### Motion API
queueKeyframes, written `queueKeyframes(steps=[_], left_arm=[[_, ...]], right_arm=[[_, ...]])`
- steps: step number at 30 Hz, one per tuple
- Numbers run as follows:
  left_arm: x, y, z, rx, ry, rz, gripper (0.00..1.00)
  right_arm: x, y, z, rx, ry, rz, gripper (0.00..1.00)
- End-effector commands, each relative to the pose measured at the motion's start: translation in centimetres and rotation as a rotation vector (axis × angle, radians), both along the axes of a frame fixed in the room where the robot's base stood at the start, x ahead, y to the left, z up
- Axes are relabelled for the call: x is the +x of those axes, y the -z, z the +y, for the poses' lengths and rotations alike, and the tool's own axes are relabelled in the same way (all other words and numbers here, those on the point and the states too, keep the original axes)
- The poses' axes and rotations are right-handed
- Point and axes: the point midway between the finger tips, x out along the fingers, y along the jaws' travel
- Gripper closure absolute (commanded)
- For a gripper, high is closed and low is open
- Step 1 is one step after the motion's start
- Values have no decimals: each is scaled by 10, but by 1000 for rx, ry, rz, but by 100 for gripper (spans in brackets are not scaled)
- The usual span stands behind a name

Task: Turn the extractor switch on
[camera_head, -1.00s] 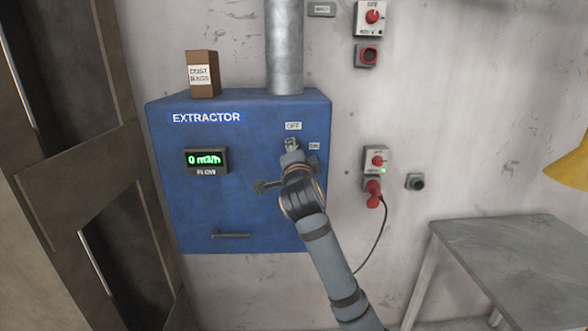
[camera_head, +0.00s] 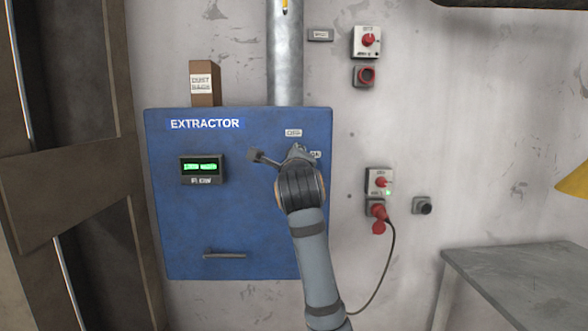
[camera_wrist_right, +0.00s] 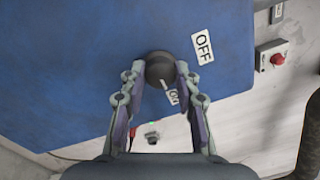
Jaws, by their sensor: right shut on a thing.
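The blue extractor box (camera_head: 190,230) hangs on the wall in the head view. Its switch is a dark round knob (camera_wrist_right: 159,66) in the right wrist view, with an OFF label (camera_wrist_right: 202,47) and an ON label (camera_wrist_right: 174,97) beside it. The knob's white pointer line points at the ON label. My right gripper (camera_wrist_right: 160,74) is shut on the knob, one finger on each side. In the head view my right gripper (camera_head: 298,151) hides the knob and part of the ON label (camera_head: 316,154). The flow display (camera_head: 202,168) shows blurred green characters. My left gripper is not in view.
A metal duct (camera_head: 285,60) rises from the box, and a dust bags carton (camera_head: 204,85) stands on top. Red-knobbed wall switches (camera_head: 367,40) and a plugged cable (camera_head: 388,250) are to the right. A grey table (camera_head: 520,265) stands at lower right.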

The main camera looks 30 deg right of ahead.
Motion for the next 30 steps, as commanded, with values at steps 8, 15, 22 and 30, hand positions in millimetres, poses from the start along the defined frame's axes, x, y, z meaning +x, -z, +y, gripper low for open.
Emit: queueKeyframes(steps=[8, 15, 22, 30], left_arm=[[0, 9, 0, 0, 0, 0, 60], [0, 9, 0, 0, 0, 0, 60], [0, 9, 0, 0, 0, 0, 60], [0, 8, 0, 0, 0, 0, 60]], right_arm=[[1, 4, 0, 49, 0, -21, 100], [1, 3, 0, 54, 0, -23, 100], [1, 3, 0, 54, 0, -23, 62], [0, 2, 0, 51, 0, -26, 46]])
